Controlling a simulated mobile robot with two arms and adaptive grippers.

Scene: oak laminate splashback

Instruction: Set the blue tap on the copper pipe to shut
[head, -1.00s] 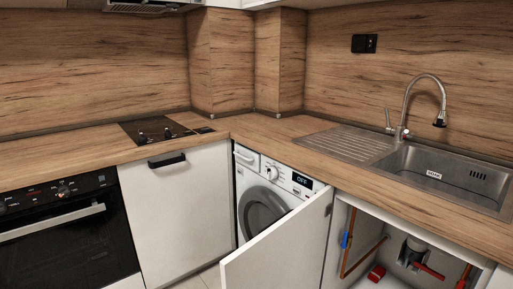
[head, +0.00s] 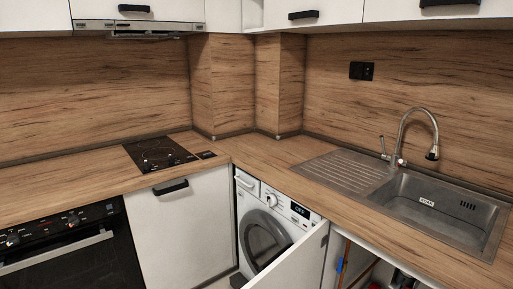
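The blue tap (head: 341,265) shows in the head view at the lower right, under the counter in the open cabinet below the sink. It sits on the copper pipe (head: 347,247), which runs upright near the cabinet's left side. The lower part of the pipe is cut off by the bottom edge of the picture. The tap is too small here to tell which way its handle is turned. Neither of my grippers is in view.
An open white cabinet door (head: 297,262) stands out in front of the washing machine (head: 268,228). The sink (head: 440,205) with its faucet (head: 404,140) lies above the cabinet. The counter (head: 243,152) is clear around the hob (head: 160,154). The oven (head: 70,250) is at lower left.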

